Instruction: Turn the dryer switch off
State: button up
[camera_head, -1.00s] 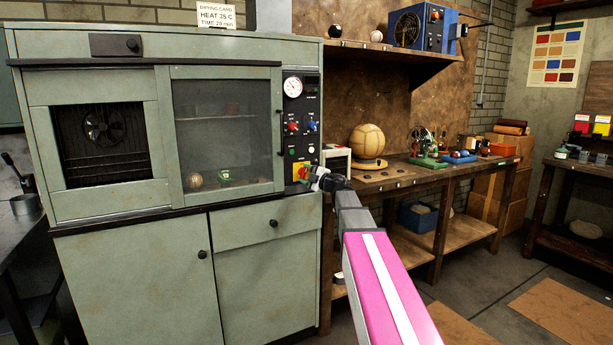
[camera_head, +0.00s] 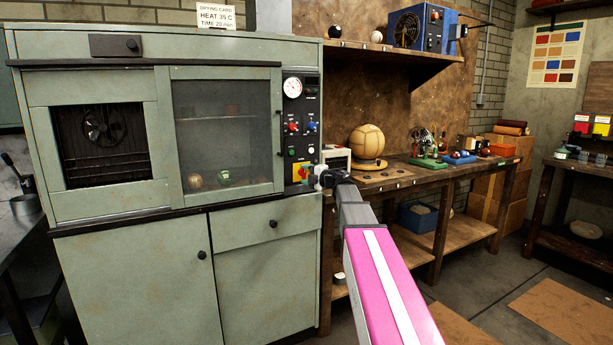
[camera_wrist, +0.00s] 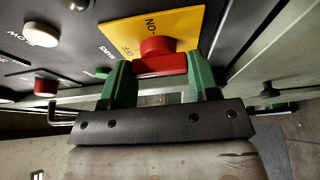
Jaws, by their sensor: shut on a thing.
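The dryer is the green cabinet (camera_head: 150,130) on the left in the head view, with a black control panel (camera_head: 290,100) on its right side. Low on that panel is a yellow plate (camera_head: 297,167) with a red switch. In the wrist view the red switch knob (camera_wrist: 157,46) stands on the yellow plate (camera_wrist: 185,22) marked ON and OFF. My gripper (camera_wrist: 161,80) has its green fingers on either side of the red handle and is shut on it. In the head view my gripper (camera_head: 318,177) is at the panel's lower right, and the switch is partly hidden.
Other knobs and buttons sit close by on the panel, including a red button (camera_wrist: 46,87) and a white one (camera_wrist: 42,34). A workbench (camera_head: 400,184) with a leather ball (camera_head: 368,141) stands right of the cabinet.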

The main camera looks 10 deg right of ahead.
jog(key=o, duration=0.9)
jog(key=shift+s, duration=0.1)
jog(key=v, duration=1)
jog(key=shift+s+d, duration=0.2)
